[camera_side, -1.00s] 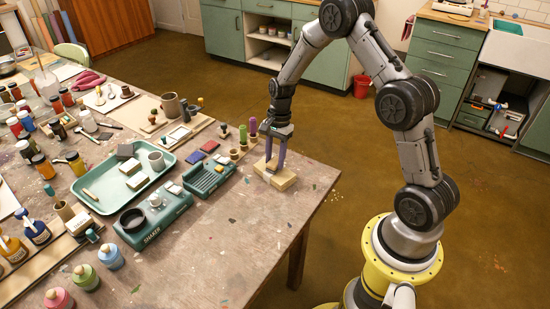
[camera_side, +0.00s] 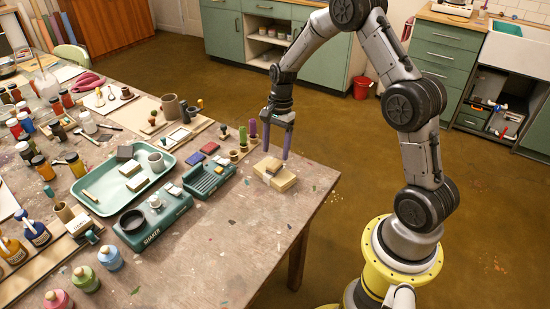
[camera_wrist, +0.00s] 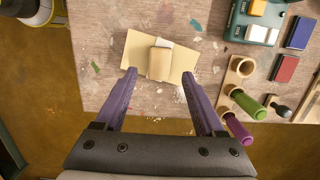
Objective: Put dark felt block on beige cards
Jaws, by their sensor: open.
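The dark felt block (camera_side: 125,152) appears to be the dark grey block at the far end of the green tray; it is outside the wrist view. The beige cards (camera_side: 285,183) lie fanned near the table's right edge, and also show in the wrist view (camera_wrist: 136,57). A small beige block (camera_side: 270,165) rests on them, seen in the wrist view (camera_wrist: 159,64) with a white piece beside it. My gripper (camera_side: 275,155) is open and empty, just above the cards; its purple fingers also show in the wrist view (camera_wrist: 159,74).
A teal shaker (camera_side: 150,220) and a ribbed teal holder (camera_side: 208,178) stand between tray and cards. Purple and green handled tools (camera_side: 253,130) stand close behind the cards. The front right tabletop is clear.

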